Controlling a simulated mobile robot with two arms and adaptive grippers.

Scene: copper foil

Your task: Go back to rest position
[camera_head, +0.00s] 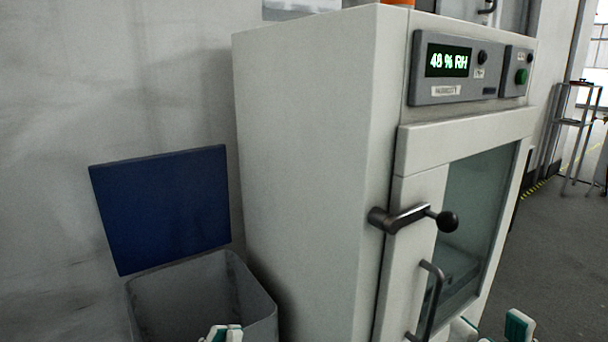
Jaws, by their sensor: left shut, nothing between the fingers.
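My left gripper (222,334) shows at the bottom edge, in front of the grey bin. Its white and green fingertips are close together, shut with nothing between them. Only the tips are in view. My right gripper (492,327) shows at the bottom right, in front of the cabinet's lower door area. Its two white and green tips stand well apart, open, with nothing seen between them. The rest of both grippers is cut off by the frame.
A pale cabinet (305,150) stands in the middle, its display reading 48 % RH. Its glazed door appears closed, with a dark lever (412,217) and bar handle (431,300). A grey bin (255,295) with a raised blue lid (162,210) stands left. Open floor (555,245) lies right.

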